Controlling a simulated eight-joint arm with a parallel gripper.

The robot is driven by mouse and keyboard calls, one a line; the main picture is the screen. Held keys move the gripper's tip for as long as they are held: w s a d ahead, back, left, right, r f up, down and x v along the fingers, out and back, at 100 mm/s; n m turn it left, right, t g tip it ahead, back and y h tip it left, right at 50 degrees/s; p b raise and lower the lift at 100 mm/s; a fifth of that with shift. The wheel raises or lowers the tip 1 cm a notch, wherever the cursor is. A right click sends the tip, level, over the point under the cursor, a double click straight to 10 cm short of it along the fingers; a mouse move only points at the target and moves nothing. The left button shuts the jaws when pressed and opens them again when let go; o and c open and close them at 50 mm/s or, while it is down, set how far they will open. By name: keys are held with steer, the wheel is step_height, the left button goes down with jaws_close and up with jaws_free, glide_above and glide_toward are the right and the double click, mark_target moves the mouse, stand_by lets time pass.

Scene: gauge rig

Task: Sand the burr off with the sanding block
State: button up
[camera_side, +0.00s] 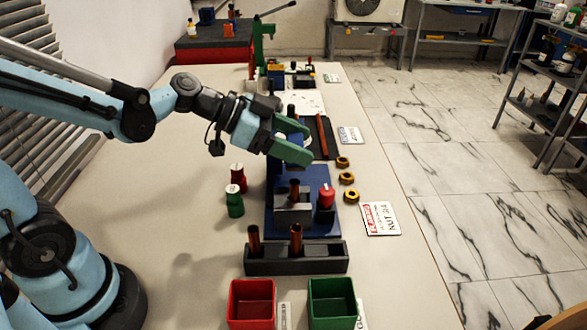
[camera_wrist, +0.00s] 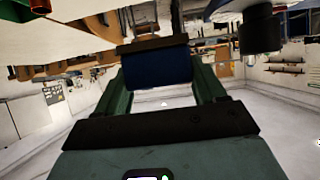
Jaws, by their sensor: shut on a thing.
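My gripper (camera_side: 300,141) has green fingers and hangs over the blue gauge rig (camera_side: 323,205). In the wrist view its fingers (camera_wrist: 162,88) are shut on a blue block with a brown face (camera_wrist: 155,68), which looks like the sanding block. In the side view the fingers mostly hide this block. A copper-coloured pin (camera_side: 294,189) stands upright in a grey holder (camera_side: 292,213) on the rig, below and apart from the gripper. Two more pins (camera_side: 254,240) stand in a black rack (camera_side: 296,262) at the front. I cannot make out a burr on any pin.
A red knob (camera_side: 326,195) stands beside the grey holder. A red bin (camera_side: 252,303) and a green bin (camera_side: 332,303) are at the front. Red and green weights (camera_side: 235,203) stand left. Brass nuts (camera_side: 346,179) and a sign card (camera_side: 380,218) lie right. The table's left front is clear.

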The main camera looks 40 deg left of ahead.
steer(key=shift+f, duration=1.95)
steer(key=shift+f, duration=0.6)
steer(key=shift+w+a, duration=0.1)
steer(key=shift+a, duration=0.05)
steer(key=shift+w+a, duration=0.6)
steer(key=shift+a, duration=0.05)
steer(key=shift+s+d, duration=1.3)
steer(key=shift+d, duration=0.05)
steer(key=shift+w+a, duration=0.1)
